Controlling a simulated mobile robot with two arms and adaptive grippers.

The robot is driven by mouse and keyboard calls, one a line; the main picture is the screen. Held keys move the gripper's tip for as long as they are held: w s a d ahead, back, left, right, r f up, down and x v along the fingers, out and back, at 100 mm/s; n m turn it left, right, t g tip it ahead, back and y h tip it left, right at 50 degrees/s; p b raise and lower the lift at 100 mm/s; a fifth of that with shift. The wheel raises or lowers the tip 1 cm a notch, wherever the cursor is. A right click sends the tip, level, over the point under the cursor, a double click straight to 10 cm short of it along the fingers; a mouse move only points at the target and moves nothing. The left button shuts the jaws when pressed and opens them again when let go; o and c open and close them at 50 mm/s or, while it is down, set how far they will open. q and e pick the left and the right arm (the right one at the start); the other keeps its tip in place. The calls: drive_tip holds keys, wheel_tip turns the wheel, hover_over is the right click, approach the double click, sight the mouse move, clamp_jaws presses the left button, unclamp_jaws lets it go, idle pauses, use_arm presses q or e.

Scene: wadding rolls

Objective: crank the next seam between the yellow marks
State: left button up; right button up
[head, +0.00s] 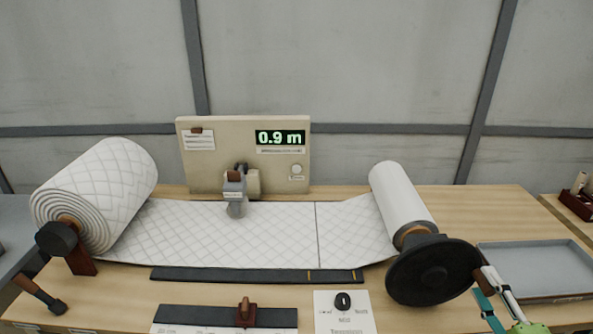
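The white quilted wadding (220,235) runs flat from a thick roll (120,190) at the left to a thinner roll (400,197) at the right. A dark seam (317,236) crosses it. Two yellow marks (309,275) sit on a dark strip along the near edge; the seam's near end lies between them, close to the left one. A black crank wheel (432,272) with a brown handle (488,275) is on the right roll. My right gripper (486,295), teal and green, is at the handle; its grip is unclear. My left gripper is out of view.
A beige panel (225,160) at the back has a display reading 0.9 m (280,137). A clamp-like device (236,190) stands over the wadding. A grey tray (535,268) is at the right. A card (344,312) and dark bar (215,316) lie in front.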

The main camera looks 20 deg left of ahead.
drive_tip(key=v, duration=1)
drive_tip(key=shift+b, duration=0.35)
idle(0.4)
